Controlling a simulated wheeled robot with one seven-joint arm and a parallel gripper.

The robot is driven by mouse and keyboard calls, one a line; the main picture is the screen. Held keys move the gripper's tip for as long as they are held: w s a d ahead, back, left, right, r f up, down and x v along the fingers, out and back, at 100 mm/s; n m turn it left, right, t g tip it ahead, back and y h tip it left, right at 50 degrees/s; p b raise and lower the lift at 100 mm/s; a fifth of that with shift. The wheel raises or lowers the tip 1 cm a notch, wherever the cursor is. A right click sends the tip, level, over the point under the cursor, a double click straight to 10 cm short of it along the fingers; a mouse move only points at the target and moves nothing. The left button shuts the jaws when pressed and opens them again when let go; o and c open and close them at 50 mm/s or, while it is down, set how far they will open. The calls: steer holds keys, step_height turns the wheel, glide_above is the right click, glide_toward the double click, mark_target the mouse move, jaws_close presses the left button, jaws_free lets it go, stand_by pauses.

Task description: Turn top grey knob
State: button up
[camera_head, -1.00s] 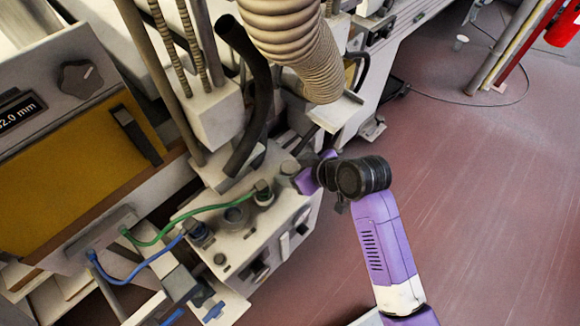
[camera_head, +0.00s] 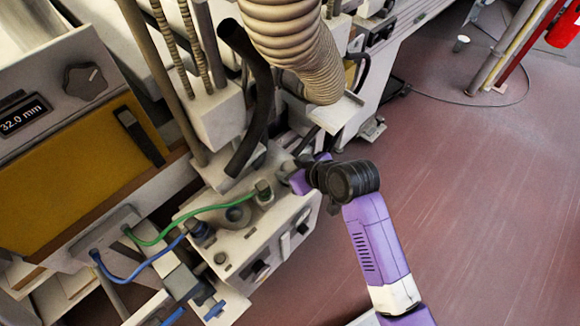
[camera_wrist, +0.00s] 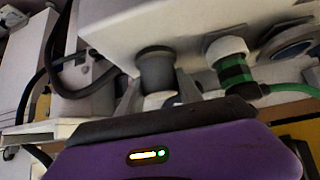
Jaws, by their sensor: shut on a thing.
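A grey cylindrical knob (camera_wrist: 156,68) sticks out of a pale machine box in the wrist view. My gripper (camera_wrist: 158,98) has one finger on each side of it and is shut on it. In the head view the knob (camera_head: 287,168) shows only in part at the box's top right corner, beside my purple and black gripper (camera_head: 297,178). My wrist hides much of the contact there. Any turn mark on the knob cannot be made out.
A green hose fitting (camera_wrist: 232,72) sits close right of the knob. The pale box (camera_head: 262,240) also carries a blue hose (camera_head: 135,278). A black tube (camera_head: 255,100) and a ribbed duct (camera_head: 290,45) hang above. Open red floor (camera_head: 470,210) lies to the right.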

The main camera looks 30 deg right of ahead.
steer(key=shift+r+m+h+p, duration=0.15)
steer(key=shift+m+h+p, duration=0.35)
steer(key=shift+m+p, duration=0.1)
steer(key=o, duration=1.4)
steer(key=shift+c, duration=0.2)
steer(key=v, duration=0.7)
steer(key=shift+s+a+r, duration=0.1)
steer(key=shift+s, duration=0.25)
